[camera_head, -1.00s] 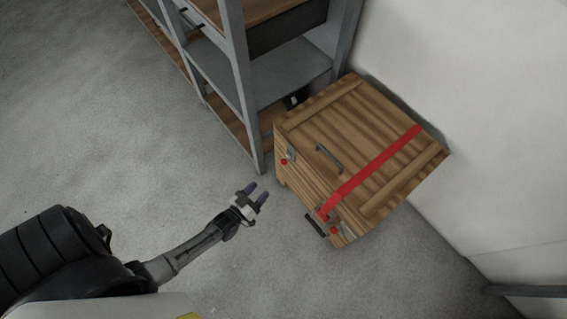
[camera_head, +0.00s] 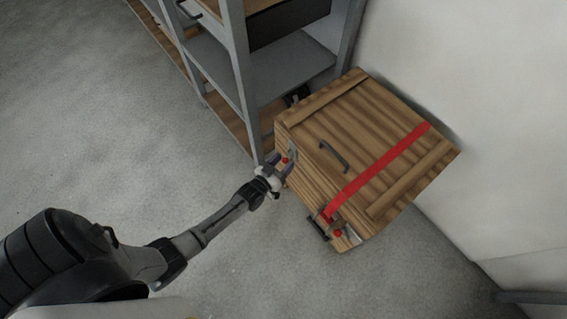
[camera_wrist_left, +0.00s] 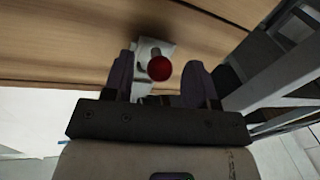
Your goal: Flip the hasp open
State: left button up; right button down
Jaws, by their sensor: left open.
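A wooden crate (camera_head: 350,125) with a dark lid handle (camera_head: 333,157) and a red strap (camera_head: 375,172) stands beside the shelf. A metal hasp with a red knob (camera_head: 285,160) is on its front, near the left corner. A second hasp with a red knob (camera_head: 338,233) is near the front's right end. My left gripper (camera_head: 278,162) is open at the left hasp. In the left wrist view the red knob (camera_wrist_left: 159,68) and pale hasp plate (camera_wrist_left: 150,52) show between the two fingers (camera_wrist_left: 160,80). I cannot tell whether a finger touches them. My right gripper is not in view.
A grey metal shelf (camera_head: 240,85) with wooden boards stands close on the left of the crate, near my left gripper. A white wall (camera_head: 470,90) is behind the crate. The floor (camera_head: 120,130) at left is clear.

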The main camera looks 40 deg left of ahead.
pick_arm(q)
jog(key=shift+w, duration=0.25)
grip_shut()
dwell(0.4)
